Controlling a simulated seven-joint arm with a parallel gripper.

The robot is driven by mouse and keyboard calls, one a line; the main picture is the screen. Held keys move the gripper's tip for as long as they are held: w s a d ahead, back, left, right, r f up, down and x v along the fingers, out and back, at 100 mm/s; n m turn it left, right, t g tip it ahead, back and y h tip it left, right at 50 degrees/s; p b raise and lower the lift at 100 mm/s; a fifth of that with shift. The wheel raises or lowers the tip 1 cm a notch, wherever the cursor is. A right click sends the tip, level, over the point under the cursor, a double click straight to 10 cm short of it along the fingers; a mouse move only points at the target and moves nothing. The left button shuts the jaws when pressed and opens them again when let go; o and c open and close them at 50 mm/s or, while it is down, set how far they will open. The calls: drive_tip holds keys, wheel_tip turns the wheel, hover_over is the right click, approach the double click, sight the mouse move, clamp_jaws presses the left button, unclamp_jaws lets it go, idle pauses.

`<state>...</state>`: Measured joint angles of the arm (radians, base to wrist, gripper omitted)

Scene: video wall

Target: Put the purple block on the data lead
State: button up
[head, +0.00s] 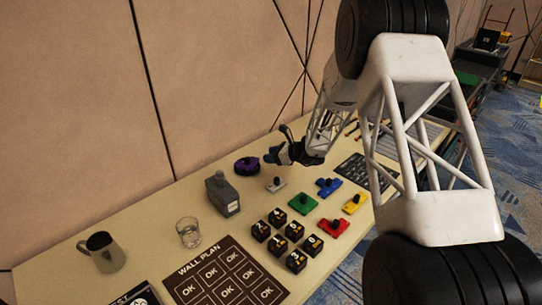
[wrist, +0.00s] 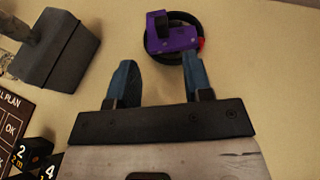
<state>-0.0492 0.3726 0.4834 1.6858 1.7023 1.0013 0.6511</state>
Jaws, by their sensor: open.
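The purple block (wrist: 178,41), with a black knob, lies on the coiled black data lead (wrist: 194,19) at the top of the wrist view. A red end of the lead shows at its right. In the head view the purple block (head: 248,163) and the dark coil (head: 238,169) show small, near the wall side of the table. My gripper (wrist: 160,63) is open, with its blue fingertips apart and nothing between them. The fingertips are just short of the block in the wrist view. In the head view my gripper (head: 279,154) is right of the coil.
A grey handled box (head: 223,196) stands left of the gripper, also in the wrist view (wrist: 55,55).

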idle(0.4)
drive_tip(key=s+d+r+n+g+h, duration=0.25)
drive_tip(key=s+r+n, duration=0.35)
drive_tip(key=s+r, duration=0.6)
drive_tip(key=s+d+r+n+g+h, duration=0.2)
drive_tip(key=s+d+r+n, duration=0.3)
drive_tip(key=s+r, duration=0.7)
drive_tip(key=s+d+r+n+h, duration=0.1)
drive_tip(key=s+d+n+h, duration=0.1)
drive_tip(key=s, duration=0.9)
drive_tip(key=s+d+r+n+t+h, duration=0.1)
drive_tip(key=s+d+n+h, duration=0.2)
drive_tip(key=s, duration=0.8)
drive_tip(key=s+d+r+n+h, duration=0.1)
drive_tip(key=s+d+n+h, duration=0.2)
drive_tip(key=s+d+n, duration=0.3)
drive_tip(key=s+d, duration=0.1)
drive_tip(key=s, duration=0.4)
drive_tip(key=shift+t, duration=0.35)
